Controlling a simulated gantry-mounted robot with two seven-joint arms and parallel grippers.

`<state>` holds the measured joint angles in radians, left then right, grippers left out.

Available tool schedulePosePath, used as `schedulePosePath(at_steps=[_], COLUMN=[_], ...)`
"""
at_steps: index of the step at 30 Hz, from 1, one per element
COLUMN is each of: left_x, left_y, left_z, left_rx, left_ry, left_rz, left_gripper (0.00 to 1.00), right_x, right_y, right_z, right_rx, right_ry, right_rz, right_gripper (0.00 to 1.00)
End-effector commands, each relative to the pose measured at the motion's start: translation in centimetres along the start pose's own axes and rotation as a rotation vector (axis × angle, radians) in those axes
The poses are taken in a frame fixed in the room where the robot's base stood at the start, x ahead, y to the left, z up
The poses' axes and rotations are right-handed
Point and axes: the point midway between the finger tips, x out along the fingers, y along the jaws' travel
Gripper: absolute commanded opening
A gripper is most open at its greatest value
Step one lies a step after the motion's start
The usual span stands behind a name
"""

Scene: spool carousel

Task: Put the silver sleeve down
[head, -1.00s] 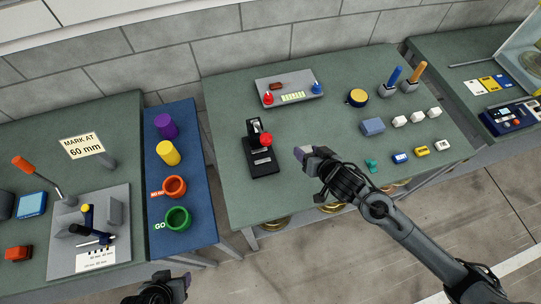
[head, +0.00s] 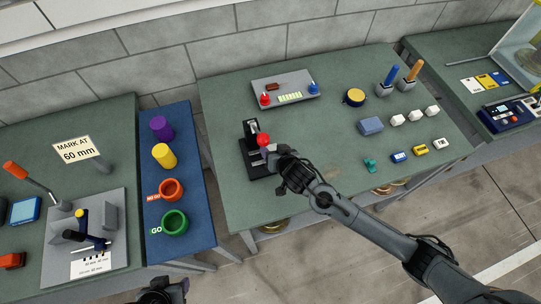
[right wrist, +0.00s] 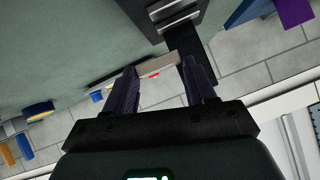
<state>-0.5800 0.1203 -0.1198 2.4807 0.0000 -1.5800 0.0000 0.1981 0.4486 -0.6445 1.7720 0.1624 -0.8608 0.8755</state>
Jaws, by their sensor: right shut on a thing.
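In the right wrist view a small light grey piece (right wrist: 158,67), which I take for the silver sleeve, spans the gap between my right fingertips. My right gripper (right wrist: 160,78) is shut on it. In the head view the right gripper (head: 277,152) is at the right side of a black stand (head: 258,168) with a red knob (head: 263,140), and the fingers hide most of the sleeve. I cannot tell whether the sleeve touches the stand. My left gripper (head: 180,287) is at the bottom edge, partly cut off, its jaws unclear.
A grey tray (head: 286,84) with red and blue pegs lies behind the stand. A blue bench (head: 196,205) with colored spools and rings stands to the left. The green tabletop (head: 225,150) is bare left of the stand.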

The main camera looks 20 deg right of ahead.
Motion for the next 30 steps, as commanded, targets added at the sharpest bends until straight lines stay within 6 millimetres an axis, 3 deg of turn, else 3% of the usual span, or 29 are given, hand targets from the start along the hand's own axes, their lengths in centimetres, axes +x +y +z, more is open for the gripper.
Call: schedulePosePath(at_steps=[7, 15, 24, 25, 30], left_x=[0.1, -0.6, -0.7, -0.7, -0.7], left_y=[0.2, 0.1, -0.1, -0.1, -0.2], left_z=[0.0, -0.2, -0.2, -0.2, -0.2], left_rx=[-0.007, -0.005, 0.004, 0.005, 0.006], left_ry=[0.001, -0.002, -0.001, -0.001, -0.001], left_rz=[0.005, 0.004, -0.003, -0.004, -0.004], left_gripper=[0.54, 0.54, 0.54, 0.54, 0.54], right_x=[1.2, 2.7, 3.1, 3.1, 3.1], right_y=[-0.6, 0.1, 0.3, 0.3, 0.3], right_z=[0.5, 2.5, 3.1, 3.1, 3.1], right_rx=[0.0, 0.0, 0.0, 0.0, -0.001], right_ry=[0.0, -0.001, 0.001, 0.001, 0.001], right_rz=[0.001, 0.002, 0.0, 0.0, 0.001], right_gripper=[0.22, 0.22, 0.22, 0.6, 0.81])
